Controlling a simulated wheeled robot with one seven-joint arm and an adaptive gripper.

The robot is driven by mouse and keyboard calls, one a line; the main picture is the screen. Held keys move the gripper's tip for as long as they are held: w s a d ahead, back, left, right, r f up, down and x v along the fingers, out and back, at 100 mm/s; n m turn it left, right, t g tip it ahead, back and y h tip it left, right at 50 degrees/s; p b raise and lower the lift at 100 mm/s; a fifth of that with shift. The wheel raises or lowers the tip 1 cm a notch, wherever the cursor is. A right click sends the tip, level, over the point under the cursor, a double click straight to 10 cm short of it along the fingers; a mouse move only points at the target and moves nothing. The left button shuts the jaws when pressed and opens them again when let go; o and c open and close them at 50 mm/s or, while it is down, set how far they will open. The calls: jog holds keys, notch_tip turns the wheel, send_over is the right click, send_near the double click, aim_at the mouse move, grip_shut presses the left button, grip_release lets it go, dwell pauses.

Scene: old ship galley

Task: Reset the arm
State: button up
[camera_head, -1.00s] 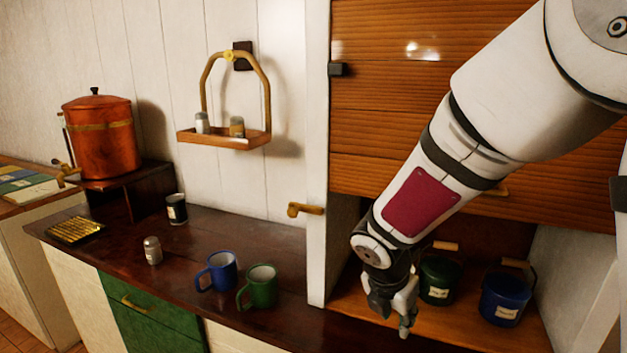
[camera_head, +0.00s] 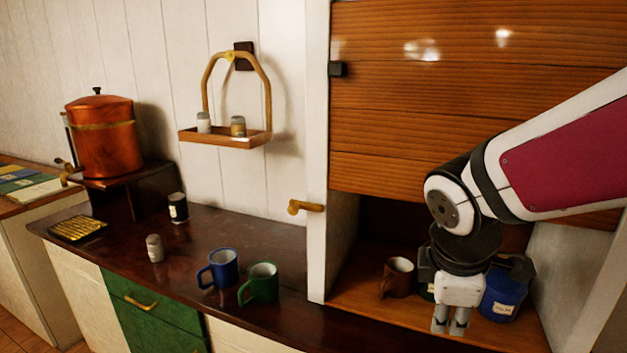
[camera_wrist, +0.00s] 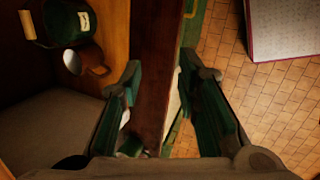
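My gripper (camera_head: 450,326) hangs pointing down at the front of the open cupboard on the right, in front of the blue bucket (camera_head: 503,296). In the wrist view its two fingers (camera_wrist: 160,72) stand apart with nothing between them. Below them are the counter's dark edge and the tiled floor. My arm reaches in from the right edge of the head view.
A brown mug (camera_head: 397,278) and a mostly hidden green bucket (camera_wrist: 68,20) stand in the cupboard beside my gripper. A blue mug (camera_head: 219,268) and green mug (camera_head: 261,283) stand on the counter. The slatted shutter (camera_head: 440,110) is above the opening.

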jog(key=s+r+m+t+y, duration=0.1)
jog(key=s+r+m, duration=0.4)
jog(key=s+m, duration=0.8)
jog(key=shift+s+a+r+m+y, duration=0.15)
jog(key=shift+a+r+m+y, duration=0.15)
jog(key=shift+m+y, duration=0.45)
